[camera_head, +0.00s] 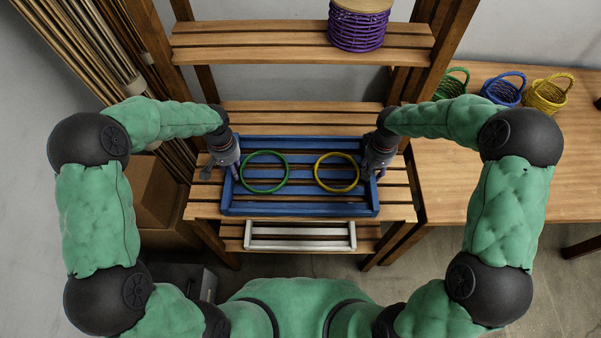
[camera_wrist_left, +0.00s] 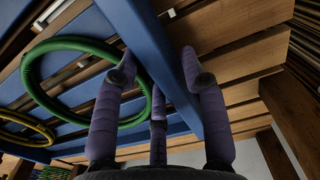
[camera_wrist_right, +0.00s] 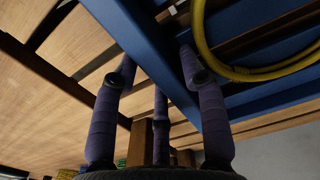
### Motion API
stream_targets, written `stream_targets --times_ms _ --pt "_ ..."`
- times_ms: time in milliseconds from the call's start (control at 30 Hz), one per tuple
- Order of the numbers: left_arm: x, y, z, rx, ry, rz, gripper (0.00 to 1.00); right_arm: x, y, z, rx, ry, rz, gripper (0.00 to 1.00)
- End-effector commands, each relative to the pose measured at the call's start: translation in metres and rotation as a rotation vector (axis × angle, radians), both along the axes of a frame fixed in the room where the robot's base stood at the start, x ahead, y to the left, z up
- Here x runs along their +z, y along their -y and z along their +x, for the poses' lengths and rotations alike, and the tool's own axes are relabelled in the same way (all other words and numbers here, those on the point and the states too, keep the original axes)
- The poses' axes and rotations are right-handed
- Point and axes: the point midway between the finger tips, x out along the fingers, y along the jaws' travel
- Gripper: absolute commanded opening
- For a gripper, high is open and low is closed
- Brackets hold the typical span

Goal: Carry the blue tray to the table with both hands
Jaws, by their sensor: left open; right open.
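The blue tray (camera_head: 300,210) lies on a slatted wooden shelf, with a green ring (camera_head: 244,182) and a yellow ring (camera_head: 317,179) in it. My left gripper (camera_head: 232,172) is at the tray's left end; in the left wrist view its open fingers (camera_wrist_left: 160,75) stand on either side of the blue side wall (camera_wrist_left: 170,70). My right gripper (camera_head: 374,172) is at the right end; in the right wrist view its open fingers (camera_wrist_right: 158,72) stand on either side of that wall (camera_wrist_right: 150,50). I cannot tell whether any finger touches the tray. The wooden table (camera_head: 465,180) is to the right.
Green (camera_head: 455,84), blue (camera_head: 503,90) and yellow (camera_head: 548,95) baskets stand at the table's back. Its front part is clear. A white tray (camera_head: 300,246) is on the shelf below. Cane poles and cardboard boxes (camera_head: 160,200) stand left.

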Motion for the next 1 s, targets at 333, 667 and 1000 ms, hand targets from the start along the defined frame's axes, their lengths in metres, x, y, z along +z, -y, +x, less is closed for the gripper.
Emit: stream_targets --times_ms 333,667,1000 --pt "0.000 0.000 0.000 0.000 0.000 0.000 0.00 0.000 0.000 0.000 0.000 0.000 0.000 0.00" --pt "0.002 0.000 0.001 0.001 0.002 0.000 0.00 0.001 0.000 0.001 0.000 0.002 0.000 0.00" --pt "0.014 0.000 0.001 0.001 0.002 0.000 0.00 0.014 0.000 0.001 0.000 0.002 0.000 0.00"
